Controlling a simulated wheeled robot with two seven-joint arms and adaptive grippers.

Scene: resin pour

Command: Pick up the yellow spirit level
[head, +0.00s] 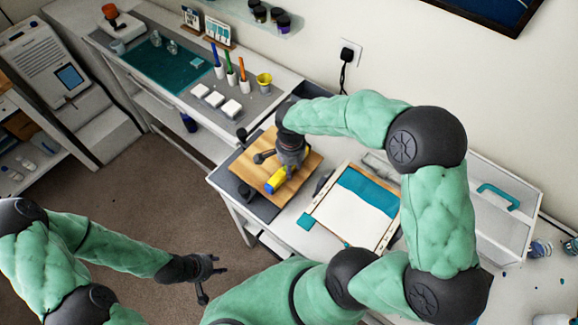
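The yellow spirit level (276,181), a short yellow bar with a blue part, lies on the wooden board (305,161). My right gripper (275,163) is over the board, pointing down just behind the level. One of its dark fingers is spread out to the left, clear of the level. Its other finger is mostly hidden by the gripper body, and I cannot tell if it touches the level. My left gripper (211,284) is open and empty, over the floor in front of the table.
A framed white-and-teal panel (345,218) lies right of the board. A clear lidded case with a teal handle (498,196) stands farther right. On the back bench are marker pens, white blocks, a yellow cup (264,80) and a green mat (160,65).

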